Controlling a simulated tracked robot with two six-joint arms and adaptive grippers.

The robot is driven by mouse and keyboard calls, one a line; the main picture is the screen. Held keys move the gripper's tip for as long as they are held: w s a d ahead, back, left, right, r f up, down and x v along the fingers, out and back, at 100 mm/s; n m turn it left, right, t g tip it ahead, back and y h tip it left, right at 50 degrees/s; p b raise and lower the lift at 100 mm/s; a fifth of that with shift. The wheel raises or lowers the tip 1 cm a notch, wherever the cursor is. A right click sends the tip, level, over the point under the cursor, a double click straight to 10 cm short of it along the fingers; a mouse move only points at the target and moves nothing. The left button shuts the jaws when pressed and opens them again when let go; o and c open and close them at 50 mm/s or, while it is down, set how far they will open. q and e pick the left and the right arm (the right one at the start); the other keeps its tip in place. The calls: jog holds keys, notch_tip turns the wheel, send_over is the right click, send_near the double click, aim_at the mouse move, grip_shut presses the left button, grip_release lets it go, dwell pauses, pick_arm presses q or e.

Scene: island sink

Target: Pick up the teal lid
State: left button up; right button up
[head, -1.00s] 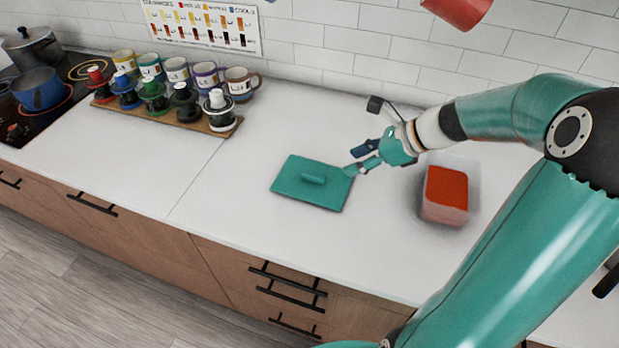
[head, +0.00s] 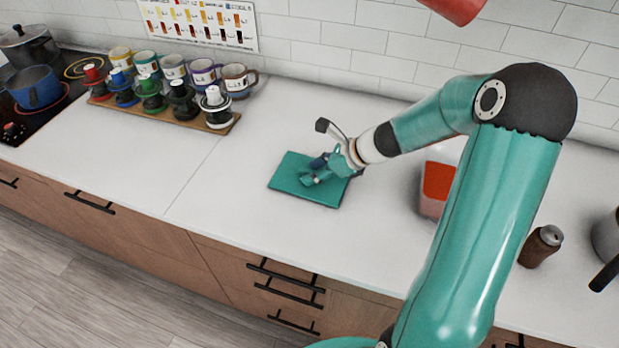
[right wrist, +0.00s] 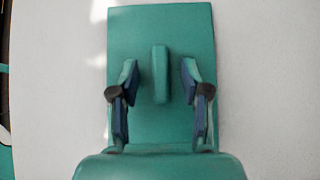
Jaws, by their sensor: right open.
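The teal lid (head: 322,193) lies flat on the white counter in the head view. It also shows in the right wrist view (right wrist: 135,30), with its raised bar handle (right wrist: 160,74) in the middle. My right gripper (head: 312,176) is over the lid and hides the handle in the head view. In the right wrist view its two fingers (right wrist: 160,82) are open, one on each side of the handle, with a gap to it on both sides. I cannot tell how high the fingertips are above the lid. My left gripper is not in view.
A clear container with red contents (head: 436,188) stands right of the lid, partly behind my arm. A brown can (head: 540,247) stands farther right. Several mugs (head: 237,80) and a wooden rack (head: 160,112) stand back left. The counter left of the lid is clear.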

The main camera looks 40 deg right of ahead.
grip_shut()
dwell(0.3)
jog(key=shift+r, duration=0.1)
